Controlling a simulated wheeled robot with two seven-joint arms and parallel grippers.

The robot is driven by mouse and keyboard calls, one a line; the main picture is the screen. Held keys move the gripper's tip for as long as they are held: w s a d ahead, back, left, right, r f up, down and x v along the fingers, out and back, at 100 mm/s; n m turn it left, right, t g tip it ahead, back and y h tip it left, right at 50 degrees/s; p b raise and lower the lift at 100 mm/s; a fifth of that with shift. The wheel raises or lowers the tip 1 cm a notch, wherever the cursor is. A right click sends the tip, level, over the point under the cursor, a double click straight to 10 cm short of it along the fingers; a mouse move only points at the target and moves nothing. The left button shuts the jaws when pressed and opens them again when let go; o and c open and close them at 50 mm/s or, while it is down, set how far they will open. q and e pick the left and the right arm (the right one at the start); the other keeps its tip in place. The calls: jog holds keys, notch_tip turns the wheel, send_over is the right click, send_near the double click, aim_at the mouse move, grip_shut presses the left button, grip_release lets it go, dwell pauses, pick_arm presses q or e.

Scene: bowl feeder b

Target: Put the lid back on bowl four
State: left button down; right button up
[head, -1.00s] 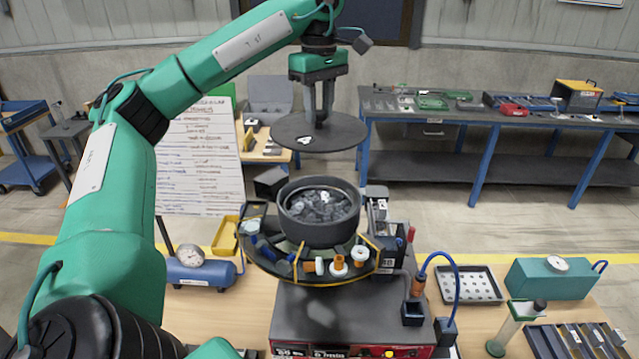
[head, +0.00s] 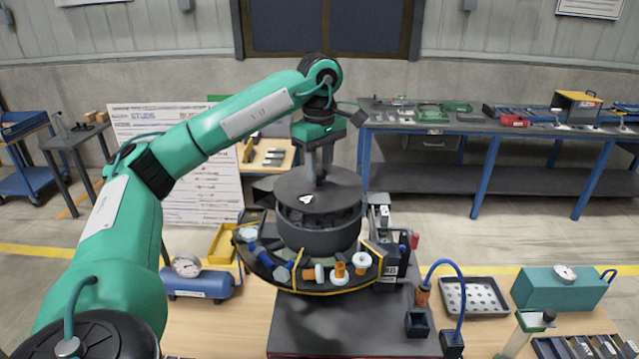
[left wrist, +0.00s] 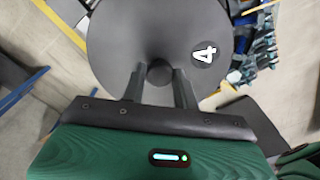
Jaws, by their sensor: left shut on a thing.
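My left gripper (head: 318,180) is shut on the knob of a dark round lid (head: 338,195), which bears a white mark. In the left wrist view the lid (left wrist: 130,45) shows a white number 4, and the fingers (left wrist: 160,88) stand on both sides of its knob (left wrist: 160,72). The lid is over the dark bowl (head: 318,238) and looks slightly tilted. A gap shows between the lid and the bowl's front rim, with dark parts visible inside. Whether the lid touches the back of the rim cannot be told. My right gripper is not in view.
A ring tray (head: 300,287) with bolts and white and orange parts surrounds the bowl. A blue tank with a gauge (head: 200,282) stands left. A perforated tray (head: 473,297) and a teal box (head: 562,290) stand right. A blue cable (head: 447,262) arches near the feeder.

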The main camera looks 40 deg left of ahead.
aim_at(319, 172)
pick_arm(q)
notch_tip(319, 172, down, 3)
jog(key=shift+s+f+p, duration=0.1)
jog(key=shift+f+p, duration=0.05)
jog(key=shift+p, duration=0.45)
jog(key=shift+f, duration=0.45)
jog(key=shift+f, duration=0.1)
jog(key=c, duration=1.3)
grip_release()
jog(key=shift+o, duration=1.2)
